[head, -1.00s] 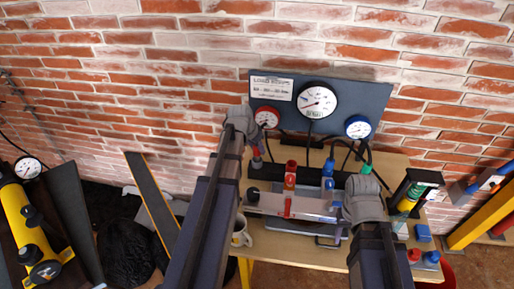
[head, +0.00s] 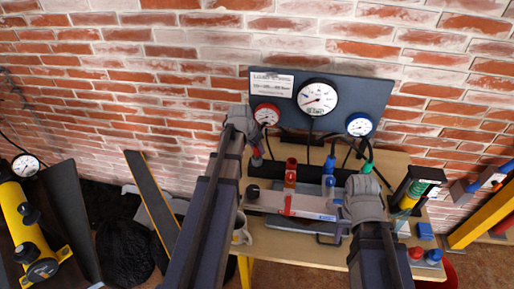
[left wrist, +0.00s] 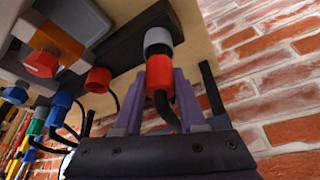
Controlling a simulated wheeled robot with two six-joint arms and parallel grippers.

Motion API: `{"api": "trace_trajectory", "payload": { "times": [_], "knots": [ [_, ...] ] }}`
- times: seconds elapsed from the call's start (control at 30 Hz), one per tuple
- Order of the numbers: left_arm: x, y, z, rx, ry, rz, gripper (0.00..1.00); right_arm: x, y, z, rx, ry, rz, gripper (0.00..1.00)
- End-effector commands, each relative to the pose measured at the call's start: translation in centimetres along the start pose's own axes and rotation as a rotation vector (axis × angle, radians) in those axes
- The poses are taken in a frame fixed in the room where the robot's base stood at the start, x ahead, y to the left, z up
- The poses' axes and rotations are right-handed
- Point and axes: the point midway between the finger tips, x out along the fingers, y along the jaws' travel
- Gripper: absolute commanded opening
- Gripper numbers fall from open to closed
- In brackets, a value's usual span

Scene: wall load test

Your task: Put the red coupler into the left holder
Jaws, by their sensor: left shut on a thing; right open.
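The red coupler (left wrist: 160,72) has a grey front collar (left wrist: 157,40) and a black hose. In the left wrist view my left gripper (left wrist: 157,88) is shut on it, with a purple-grey finger on either side. In the head view the coupler (head: 256,152) shows just below my left wrist. Its collar is at the left end of a black bar (left wrist: 120,50); I cannot tell whether it is seated there or just over it. No left holder stands out clearly. My right gripper (head: 362,205) is open over the bench's right part, its fingers mostly hidden.
A red fitting (head: 291,172) and a blue one (head: 329,168) stand along the bench (head: 400,165). A grey block (head: 310,206) lies in front. A dark gauge panel (head: 375,95) stands behind, with hoses hanging below.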

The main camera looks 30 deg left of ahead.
Motion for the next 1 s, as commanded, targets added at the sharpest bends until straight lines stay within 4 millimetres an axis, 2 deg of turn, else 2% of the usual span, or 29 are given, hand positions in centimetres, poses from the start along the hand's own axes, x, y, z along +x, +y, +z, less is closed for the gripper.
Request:
{"api": "trace_trajectory", "payload": {
  "times": [0.7,1.0],
  "knots": [
    [1.2,0.0,0.5,0.000,0.000,0.000,0.00,1.3,-0.1,-0.1,0.000,0.000,0.000,0.50],
    [1.2,0.0,0.5,0.000,0.000,0.000,0.00,1.3,-0.1,-0.1,0.000,0.000,0.000,0.50]
  ]
}}
